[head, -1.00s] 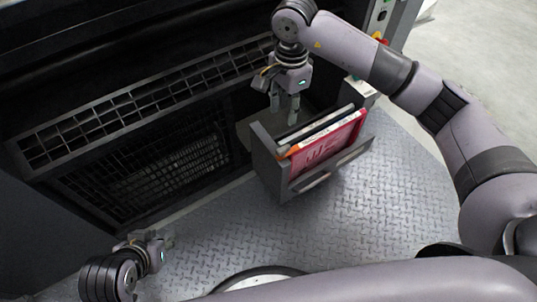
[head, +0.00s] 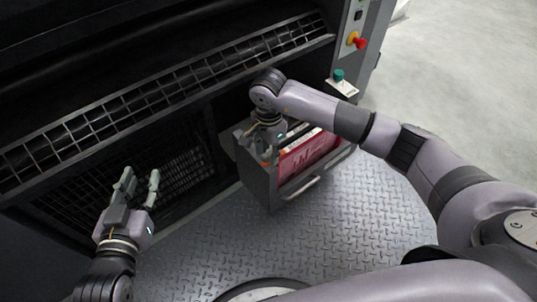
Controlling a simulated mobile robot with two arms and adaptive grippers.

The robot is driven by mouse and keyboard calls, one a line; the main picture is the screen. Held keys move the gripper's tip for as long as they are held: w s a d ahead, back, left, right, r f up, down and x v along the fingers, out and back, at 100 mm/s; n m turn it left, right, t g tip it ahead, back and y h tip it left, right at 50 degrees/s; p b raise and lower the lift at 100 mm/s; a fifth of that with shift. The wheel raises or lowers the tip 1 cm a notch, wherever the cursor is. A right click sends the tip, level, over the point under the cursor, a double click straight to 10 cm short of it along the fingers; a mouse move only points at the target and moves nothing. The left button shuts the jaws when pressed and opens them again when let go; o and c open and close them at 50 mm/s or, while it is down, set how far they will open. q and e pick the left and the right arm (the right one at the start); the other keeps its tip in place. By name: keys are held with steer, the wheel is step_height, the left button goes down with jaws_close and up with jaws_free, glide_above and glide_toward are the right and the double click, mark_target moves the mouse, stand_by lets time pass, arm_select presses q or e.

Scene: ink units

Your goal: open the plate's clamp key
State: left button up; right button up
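I cannot make out a clamp key or a clamped plate in the head view. My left gripper (head: 140,179) is at the left, in front of the black grille. Its two fingers point up and stand apart with nothing between them. My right gripper (head: 268,156) points down at the left end of an open grey bin (head: 262,186). Its fingertips are partly hidden at the bin, so I cannot tell whether they are apart or touch anything. The bin holds a red, flat item (head: 312,152) with pale edges behind it.
The dark machine with a long grille (head: 150,92) fills the back left. A red knob (head: 360,42) and a green button (head: 339,75) are at the upper right. The bin has a front handle (head: 303,187). The tread-plate floor (head: 330,225) in front is clear.

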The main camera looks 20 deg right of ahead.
steer(key=shift+f, duration=0.6)
steer(key=shift+c, duration=0.4)
jaws_close()
